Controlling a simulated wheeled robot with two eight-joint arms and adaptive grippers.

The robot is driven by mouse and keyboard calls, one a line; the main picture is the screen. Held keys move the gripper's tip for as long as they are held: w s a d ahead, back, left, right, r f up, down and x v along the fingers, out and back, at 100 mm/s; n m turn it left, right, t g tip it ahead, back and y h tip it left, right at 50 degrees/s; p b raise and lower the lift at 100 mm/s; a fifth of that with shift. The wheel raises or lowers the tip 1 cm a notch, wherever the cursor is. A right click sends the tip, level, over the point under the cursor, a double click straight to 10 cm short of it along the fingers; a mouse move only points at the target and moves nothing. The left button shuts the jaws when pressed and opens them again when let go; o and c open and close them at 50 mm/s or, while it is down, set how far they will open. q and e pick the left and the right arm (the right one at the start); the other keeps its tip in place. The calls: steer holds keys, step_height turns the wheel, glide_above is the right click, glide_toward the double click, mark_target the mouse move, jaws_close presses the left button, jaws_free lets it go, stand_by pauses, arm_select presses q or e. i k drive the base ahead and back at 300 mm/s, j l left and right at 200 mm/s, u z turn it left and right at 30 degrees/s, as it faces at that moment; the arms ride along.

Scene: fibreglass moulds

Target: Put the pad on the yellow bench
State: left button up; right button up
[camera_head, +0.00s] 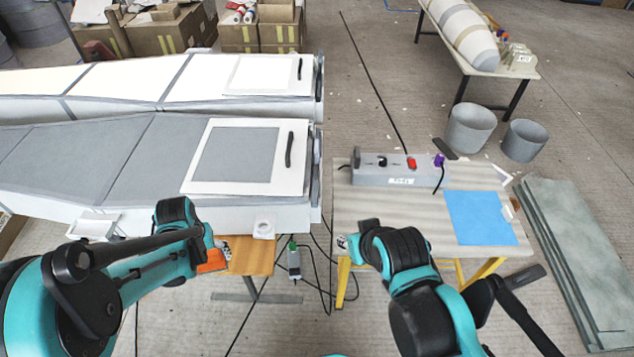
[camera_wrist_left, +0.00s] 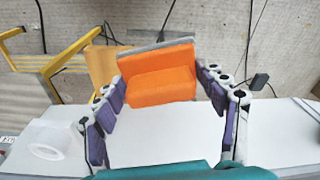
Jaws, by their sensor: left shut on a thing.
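The pad is an orange block with a grey layer along one side. In the left wrist view the pad (camera_wrist_left: 160,86) sits between the purple-padded fingers of my left gripper (camera_wrist_left: 162,92), which is shut on it. In the head view a corner of the pad (camera_head: 212,263) shows below my left wrist, beside the near mould's front edge; the fingers are mostly hidden there. The yellow bench (camera_head: 385,207) stands to the right, with a pale striped top and yellow legs. It also shows in the left wrist view (camera_wrist_left: 28,92). My right arm is in front of the bench; its fingers are hidden.
A blue sheet (camera_head: 480,218) and a grey switch box (camera_head: 397,172) lie on the bench; its near-left top is bare. A grey mould (camera_head: 95,160) stands left, with a white ring (camera_head: 264,229) on its edge. A small wooden table (camera_head: 250,256) stands below.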

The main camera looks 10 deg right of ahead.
mark_target(351, 221)
steer(key=l+z, duration=0.3)
steer(key=l, duration=0.65)
steer(key=i+l+z, duration=0.15)
steer(key=i+l, duration=0.3)
steer(key=i, duration=0.15)
